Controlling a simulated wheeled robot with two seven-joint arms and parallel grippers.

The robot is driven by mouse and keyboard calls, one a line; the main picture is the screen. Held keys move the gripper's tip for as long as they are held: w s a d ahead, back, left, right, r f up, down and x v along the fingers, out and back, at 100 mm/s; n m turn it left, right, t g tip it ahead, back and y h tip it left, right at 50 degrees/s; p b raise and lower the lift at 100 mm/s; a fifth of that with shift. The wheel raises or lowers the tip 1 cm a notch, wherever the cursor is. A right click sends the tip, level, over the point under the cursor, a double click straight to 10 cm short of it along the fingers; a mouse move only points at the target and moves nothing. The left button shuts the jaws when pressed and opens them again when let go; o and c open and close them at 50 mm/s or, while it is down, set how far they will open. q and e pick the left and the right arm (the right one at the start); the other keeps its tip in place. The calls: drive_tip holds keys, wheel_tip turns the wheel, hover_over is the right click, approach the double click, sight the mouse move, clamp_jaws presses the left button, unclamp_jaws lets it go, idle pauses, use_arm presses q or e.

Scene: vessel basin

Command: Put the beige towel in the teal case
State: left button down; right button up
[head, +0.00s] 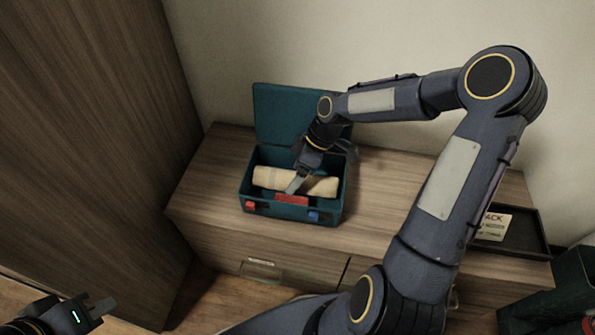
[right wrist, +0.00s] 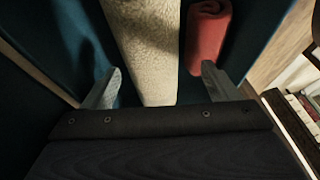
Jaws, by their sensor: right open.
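The teal case (head: 290,212) stands on the wooden cabinet with its lid (head: 280,115) raised. The beige towel (head: 270,179), a long roll, lies inside the case, across its width. My right gripper (head: 295,184) reaches down into the case at the towel. It is open. In the right wrist view the towel (right wrist: 145,50) runs between the two spread fingers (right wrist: 160,88), with no clear sign of a grip. My left gripper (head: 100,308) is at the bottom left, away from the case; its finger opening is not clear.
A red rolled item (right wrist: 207,35) lies beside the towel in the case. A black tray (head: 520,238) with a printed card (head: 493,226) is at the right of the cabinet top (head: 205,185). A tall wooden wardrobe (head: 90,130) stands at the left.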

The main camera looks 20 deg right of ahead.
drive_tip(key=p+v, duration=0.3)
drive_tip(key=v, duration=0.4)
drive_tip(key=shift+a+r, duration=0.15)
drive_tip(key=shift+a, duration=0.05)
drive_tip(key=shift+d+r, duration=0.3)
drive_tip(key=shift+r, duration=0.25)
drive_tip(key=s+a+r+m+t, duration=0.1)
drive_tip(key=s+r+m, duration=0.2)
drive_tip(key=s, duration=0.3)
drive_tip(key=s+a+r+m+t+h, duration=0.1)
drive_tip(key=s+a+r+m+t, duration=0.1)
drive_tip(key=s+m, duration=0.3)
drive_tip(key=s+a+r+m+t, duration=0.1)
drive_tip(key=s+r+m, duration=0.3)
drive_tip(key=s, duration=0.5)
drive_tip(key=shift+s+a+r+t, duration=0.25)
drive_tip(key=shift+r+t, duration=0.25)
drive_tip(key=shift+r, duration=0.1)
wheel_tip(320, 180, up, 27)
drive_tip(key=p, duration=2.7)
drive_tip(key=shift+f, duration=0.2)
